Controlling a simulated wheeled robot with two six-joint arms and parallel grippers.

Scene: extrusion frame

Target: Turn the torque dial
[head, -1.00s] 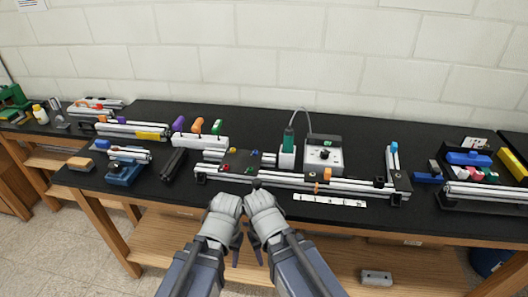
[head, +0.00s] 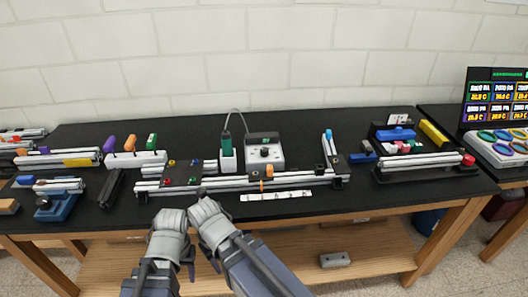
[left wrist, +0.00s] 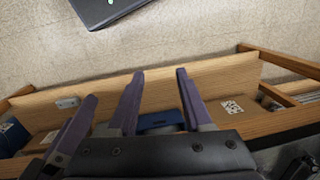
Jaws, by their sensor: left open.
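The torque dial appears to be the dark knob (head: 264,152) on the front of a grey-white control box (head: 273,139), at the back middle of the black bench. A cable links the box to a green driver (head: 226,144) upright in a white stand beside it. My left gripper (head: 190,265) is low in front of the bench edge, pointing down, well short of the box. In the left wrist view its two purple fingers (left wrist: 157,85) are apart with nothing between them. My right gripper (head: 214,264) is close beside it; its jaws are mostly hidden.
An aluminium extrusion frame (head: 215,186) lies across the bench before the box, with a white strip (head: 276,196) in front. Coloured handles stand in a white rack (head: 135,159) at left. A tray of coloured parts (head: 405,150) sits at right. A lower shelf (head: 285,260) is beneath.

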